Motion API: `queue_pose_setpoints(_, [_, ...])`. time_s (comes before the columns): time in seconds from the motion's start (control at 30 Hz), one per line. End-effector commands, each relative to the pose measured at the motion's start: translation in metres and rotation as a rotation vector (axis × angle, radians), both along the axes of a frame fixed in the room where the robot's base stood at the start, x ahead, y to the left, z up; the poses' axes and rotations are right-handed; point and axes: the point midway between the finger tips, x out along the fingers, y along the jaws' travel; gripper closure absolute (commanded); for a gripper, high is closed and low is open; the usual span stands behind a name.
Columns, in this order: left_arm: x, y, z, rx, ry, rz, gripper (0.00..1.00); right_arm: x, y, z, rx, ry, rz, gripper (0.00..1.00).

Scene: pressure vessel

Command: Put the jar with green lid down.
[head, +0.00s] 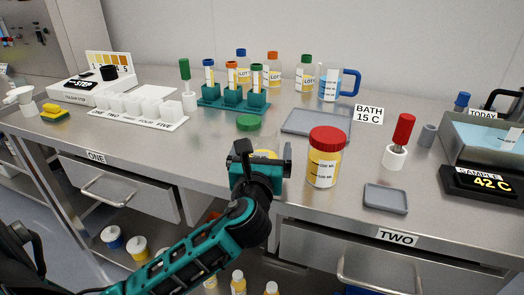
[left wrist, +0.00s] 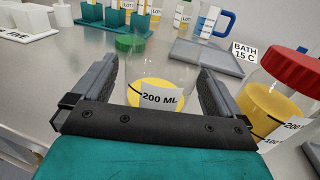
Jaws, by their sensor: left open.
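A clear jar with yellow contents (head: 265,153) stands on the steel bench, mostly hidden by my left gripper in the head view. In the left wrist view its "200 ML" label (left wrist: 160,98) shows between the fingers, and its top looks open. A green lid (head: 249,122) appears to lie on the bench behind and left of the jar, apart from it; it also shows in the left wrist view (left wrist: 130,43). My left gripper (head: 262,165) is open, its fingers on either side of the jar. I cannot tell whether they touch it. My right gripper is out of view.
A red-lidded jar (head: 324,160) stands close on the right, with a small grey tray (head: 386,198) beside it. A larger grey tray (head: 315,122) lies behind. A teal tube rack (head: 232,98) stands at the back. Clear steel lies left of the jar.

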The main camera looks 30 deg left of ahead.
Motion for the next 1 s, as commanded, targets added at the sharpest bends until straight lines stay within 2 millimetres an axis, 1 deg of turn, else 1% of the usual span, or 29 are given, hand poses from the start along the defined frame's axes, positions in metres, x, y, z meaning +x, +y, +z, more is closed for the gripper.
queue_pose_setpoints(0.07, [-0.002,-0.001,0.003,0.0,-0.001,-0.001,0.0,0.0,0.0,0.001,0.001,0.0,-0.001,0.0])
queue_pose_setpoints(0.17, [-0.013,-0.007,0.002,0.0,0.002,-0.002,0.0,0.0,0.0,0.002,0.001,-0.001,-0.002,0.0])
queue_pose_setpoints(0.5, [-0.078,-0.039,0.002,-0.004,0.003,-0.001,0.0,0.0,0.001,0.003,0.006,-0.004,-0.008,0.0])
queue_pose_setpoints(0.6, [-0.092,-0.046,0.002,-0.002,0.001,-0.002,0.0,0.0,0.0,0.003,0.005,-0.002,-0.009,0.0])
queue_pose_setpoints(0.7, [-0.101,-0.051,0.002,-0.001,0.0,-0.001,0.0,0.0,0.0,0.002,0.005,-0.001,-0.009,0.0])
queue_pose_setpoints(0.8, [-0.106,-0.053,0.002,-0.002,-0.001,0.0,0.0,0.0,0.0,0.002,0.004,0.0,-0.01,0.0])
queue_pose_setpoints(1.0, [-0.108,-0.054,0.003,-0.001,-0.002,0.001,0.0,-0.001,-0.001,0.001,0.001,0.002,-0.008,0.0])
